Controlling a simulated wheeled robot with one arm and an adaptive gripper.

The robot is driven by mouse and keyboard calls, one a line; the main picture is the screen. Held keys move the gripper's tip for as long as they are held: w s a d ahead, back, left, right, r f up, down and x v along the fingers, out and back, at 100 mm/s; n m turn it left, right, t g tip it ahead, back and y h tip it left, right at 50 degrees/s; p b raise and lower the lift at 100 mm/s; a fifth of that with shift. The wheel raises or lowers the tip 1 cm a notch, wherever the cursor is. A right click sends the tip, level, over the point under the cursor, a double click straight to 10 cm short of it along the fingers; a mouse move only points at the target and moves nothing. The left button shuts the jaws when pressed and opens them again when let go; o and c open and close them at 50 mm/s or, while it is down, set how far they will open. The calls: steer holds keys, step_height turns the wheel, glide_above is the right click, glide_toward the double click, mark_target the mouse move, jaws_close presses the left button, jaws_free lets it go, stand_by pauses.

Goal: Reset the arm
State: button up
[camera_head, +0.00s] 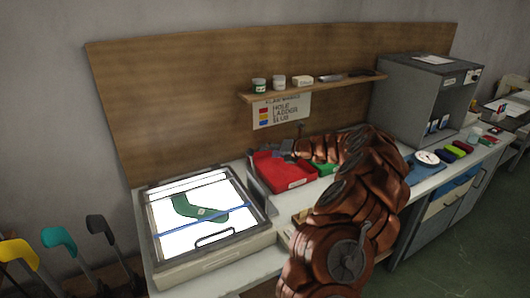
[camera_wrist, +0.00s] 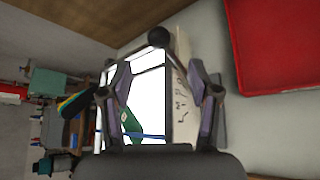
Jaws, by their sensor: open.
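My gripper (camera_head: 283,148) is at the end of my copper-coloured arm, over the bench near the red bin in the head view. In the wrist view my gripper (camera_wrist: 159,75) shows its two fingers spread wide with nothing between them. A green sock (camera_head: 205,212) lies flat on the lit white panel (camera_head: 172,228) at the left of the bench. Part of the sock (camera_wrist: 133,126) also shows beyond the fingers in the wrist view, where the gripper hides the rest.
A red bin (camera_head: 283,176) stands right of the panel, with a green bin (camera_head: 323,168) partly behind my arm. A shelf (camera_head: 310,87) with small jars is on the wooden backboard. A grey cabinet (camera_head: 408,97) stands at the right. Coloured sock boards (camera_head: 60,240) stand at left.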

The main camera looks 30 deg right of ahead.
steer(key=shift+s+d+r, duration=0.15)
steer(key=shift+s, duration=0.15)
stand_by(0.4)
steer(key=s+a+r+n+g+y, duration=0.25)
steer(key=a+n, duration=0.35)
steer(key=a, duration=0.4)
steer(key=s+a+r+n+g+y, duration=0.15)
steer(key=s+a+r+n, duration=0.35)
steer(key=a, duration=0.6)
steer(key=s+a+r+n+g+y, duration=0.1)
steer(key=a+r+n+g, duration=0.1)
steer(key=a+n, duration=0.6)
steer(key=s+a+f+n+g+h, duration=0.25)
steer(key=s+a+n, duration=0.35)
steer(key=s, duration=0.5)
steer(key=s+a+f+n+g+h, duration=0.1)
steer(key=s+a+n+g, duration=0.2)
steer(key=s+a+n, duration=0.6)
steer(key=s+d+f+n+g+h, duration=0.1)
steer(key=s+d, duration=0.4)
steer(key=s, duration=0.5)
steer(key=s+d+f+n+g+h, duration=0.1)
steer(key=s+d+f+n+h, duration=0.2)
steer(key=s+d+n, duration=0.3)
steer(key=s+h, duration=0.1)
steer(key=s, duration=0.3)
steer(key=shift+s+g+h, duration=0.15)
steer(key=shift+g+h, duration=0.2)
